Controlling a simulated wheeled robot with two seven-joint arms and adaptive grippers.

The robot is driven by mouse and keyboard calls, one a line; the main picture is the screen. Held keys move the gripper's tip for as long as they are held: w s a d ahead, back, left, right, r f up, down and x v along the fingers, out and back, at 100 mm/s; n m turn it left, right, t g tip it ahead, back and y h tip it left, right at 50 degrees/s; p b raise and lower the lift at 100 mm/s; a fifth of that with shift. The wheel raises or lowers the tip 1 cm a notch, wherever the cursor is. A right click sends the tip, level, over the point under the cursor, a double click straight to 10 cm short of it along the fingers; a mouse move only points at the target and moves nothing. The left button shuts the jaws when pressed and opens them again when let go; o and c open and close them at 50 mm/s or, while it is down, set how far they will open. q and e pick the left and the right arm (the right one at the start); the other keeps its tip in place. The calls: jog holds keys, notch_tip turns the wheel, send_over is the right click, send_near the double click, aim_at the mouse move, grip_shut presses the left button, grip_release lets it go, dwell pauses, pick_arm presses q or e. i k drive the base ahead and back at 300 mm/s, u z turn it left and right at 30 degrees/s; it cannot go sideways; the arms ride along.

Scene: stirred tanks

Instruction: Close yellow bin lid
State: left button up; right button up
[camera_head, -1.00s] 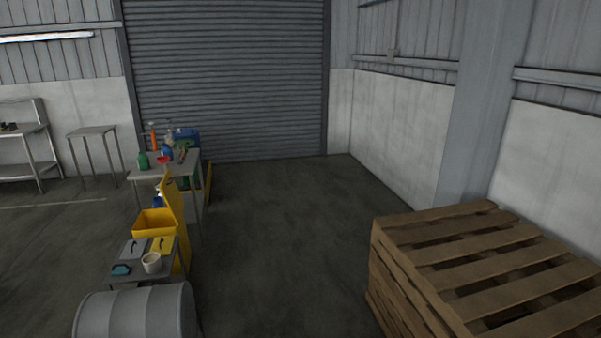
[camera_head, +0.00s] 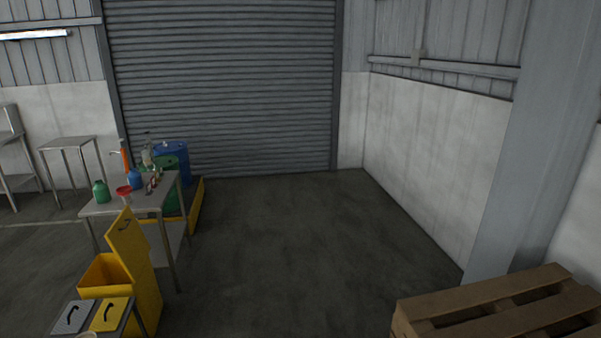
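A yellow bin (camera_head: 104,274) stands at the lower left, just behind a small low table. Its yellow lid (camera_head: 128,241) stands up, tilted, on the bin's right side, with a dark handle near its top. The bin's opening is uncovered. The lower part of the bin is partly hidden by the small table. Neither of my grippers shows in the view.
A grey lidded item (camera_head: 72,317) and a yellow one (camera_head: 110,314) lie on the small table in front. A metal table (camera_head: 112,206) with bottles stands behind the bin. Wooden pallets (camera_head: 490,300) are at the lower right. The middle floor (camera_head: 280,250) is clear.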

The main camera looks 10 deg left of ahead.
aim_at(125, 238)
jog(key=u, duration=0.15)
jog(key=i, duration=0.85)
jog(key=u, duration=1.55)
